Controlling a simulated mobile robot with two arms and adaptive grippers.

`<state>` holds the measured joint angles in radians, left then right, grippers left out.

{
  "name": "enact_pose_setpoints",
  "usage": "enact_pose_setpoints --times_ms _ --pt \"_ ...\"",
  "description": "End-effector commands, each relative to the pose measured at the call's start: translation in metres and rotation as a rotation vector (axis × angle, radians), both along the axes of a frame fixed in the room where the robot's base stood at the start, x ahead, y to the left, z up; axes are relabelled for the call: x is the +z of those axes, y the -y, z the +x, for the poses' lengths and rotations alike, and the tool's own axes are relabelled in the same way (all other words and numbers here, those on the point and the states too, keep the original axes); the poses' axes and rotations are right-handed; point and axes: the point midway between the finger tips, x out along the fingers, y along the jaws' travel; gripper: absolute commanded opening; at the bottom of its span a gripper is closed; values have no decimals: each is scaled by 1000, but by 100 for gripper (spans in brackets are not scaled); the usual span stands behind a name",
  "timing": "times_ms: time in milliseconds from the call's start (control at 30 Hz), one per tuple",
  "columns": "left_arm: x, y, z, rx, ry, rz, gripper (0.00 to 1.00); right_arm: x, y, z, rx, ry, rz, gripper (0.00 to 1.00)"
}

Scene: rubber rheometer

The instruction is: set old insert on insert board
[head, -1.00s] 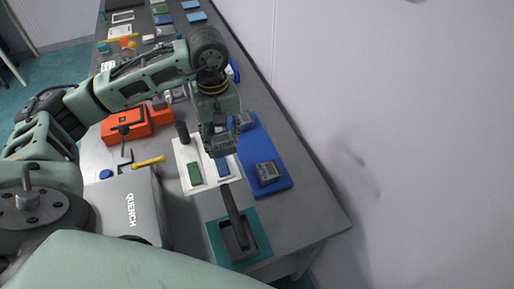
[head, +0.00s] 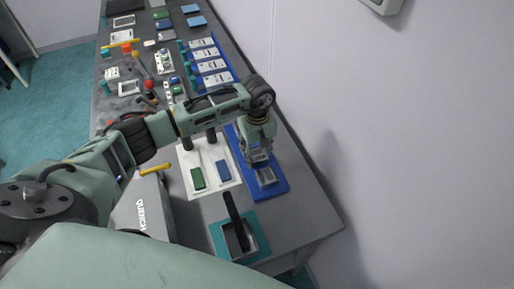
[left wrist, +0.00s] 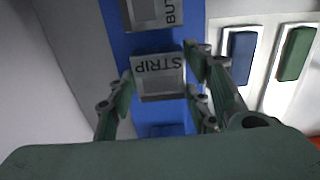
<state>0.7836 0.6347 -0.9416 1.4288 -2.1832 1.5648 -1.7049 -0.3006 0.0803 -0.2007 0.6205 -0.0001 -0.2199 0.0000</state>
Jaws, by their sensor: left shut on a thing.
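My left gripper (head: 259,162) is shut on a grey insert marked STRIP (left wrist: 158,78), which sits between the fingers in the left wrist view. The gripper is over the long blue insert board (head: 281,188); the board also shows in the wrist view (left wrist: 122,44). I cannot tell whether the held insert touches the board. Another grey insert (head: 267,177), its label partly cut off as "BUT" in the wrist view (left wrist: 150,12), rests at the board's near end. My right gripper is not in view.
A white tray (head: 212,187) with a green block (head: 198,178) and a blue block (head: 223,170) lies left of the board. A teal-edged tray (head: 219,240) with a dark handle (head: 234,212) stands in front. The wall is close on the right.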

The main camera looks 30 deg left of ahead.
Motion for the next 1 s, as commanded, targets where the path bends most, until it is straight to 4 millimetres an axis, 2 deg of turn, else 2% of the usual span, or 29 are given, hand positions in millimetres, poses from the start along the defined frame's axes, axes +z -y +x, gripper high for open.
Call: enact_pose_setpoints --times_ms 400,433,500,633,1000 --pt "-7 -1 1 1 2 1 9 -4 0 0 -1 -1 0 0" --pt "-7 -1 0 0 1 1 46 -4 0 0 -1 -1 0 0" --pt "-6 -1 0 1 1 1 53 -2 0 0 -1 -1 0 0" --pt "-6 -1 0 1 1 1 64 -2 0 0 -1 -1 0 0" --pt "-3 0 0 1 1 1 64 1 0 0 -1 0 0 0"
